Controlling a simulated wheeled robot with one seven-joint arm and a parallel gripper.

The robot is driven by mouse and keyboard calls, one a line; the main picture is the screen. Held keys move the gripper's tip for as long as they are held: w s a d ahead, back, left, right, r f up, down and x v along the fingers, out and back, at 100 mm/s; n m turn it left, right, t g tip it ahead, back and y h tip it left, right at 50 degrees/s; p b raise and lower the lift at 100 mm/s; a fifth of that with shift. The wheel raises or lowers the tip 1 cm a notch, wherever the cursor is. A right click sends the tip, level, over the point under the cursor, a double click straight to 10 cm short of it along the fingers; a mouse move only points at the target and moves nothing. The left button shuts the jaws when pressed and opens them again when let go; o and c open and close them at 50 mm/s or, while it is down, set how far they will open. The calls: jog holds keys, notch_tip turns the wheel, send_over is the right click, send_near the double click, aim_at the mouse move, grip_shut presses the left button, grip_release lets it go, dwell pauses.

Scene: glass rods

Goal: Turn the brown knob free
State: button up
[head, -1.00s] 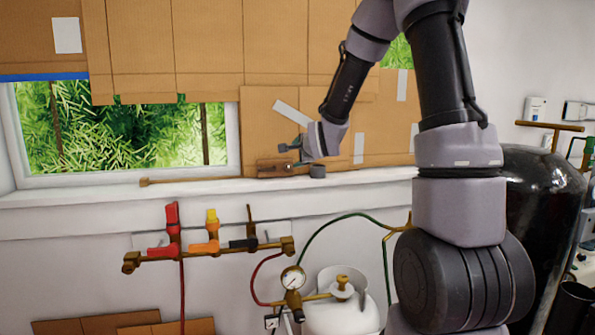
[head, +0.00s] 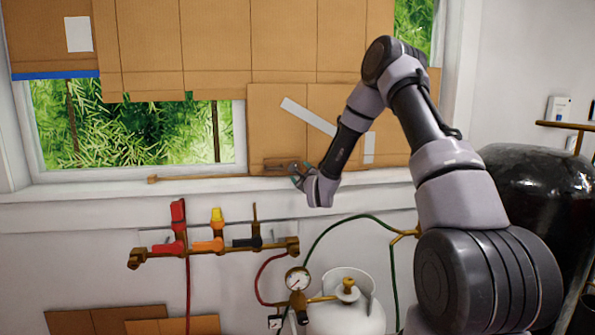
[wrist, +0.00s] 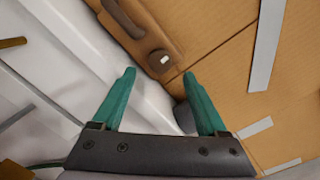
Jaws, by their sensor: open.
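A brown wooden latch plate (head: 275,164) lies at the foot of the cardboard, just above the window sill. In the wrist view this plate (wrist: 118,10) carries a dark handle and a round, dark brown knob (wrist: 161,62) with a small white mark. My gripper (head: 298,172) is at the plate's right end in the head view. In the wrist view its two teal fingers (wrist: 158,75) are apart and empty, pointing toward the knob, which shows just beyond and between the tips. I cannot tell the exact gap to it.
A dark grey piece (wrist: 183,117) shows partly behind the right finger. The white sill (head: 90,191) runs below the window. A pipe with coloured valves (head: 215,245), a gauge (head: 298,279) and a white gas tank (head: 345,312) stand lower. A black tank (head: 540,185) is at right.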

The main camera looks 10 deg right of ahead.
jog(key=shift+w+a, duration=0.2)
jog(key=shift+w, duration=2.1)
jog(key=shift+c, duration=0.3)
grip_shut()
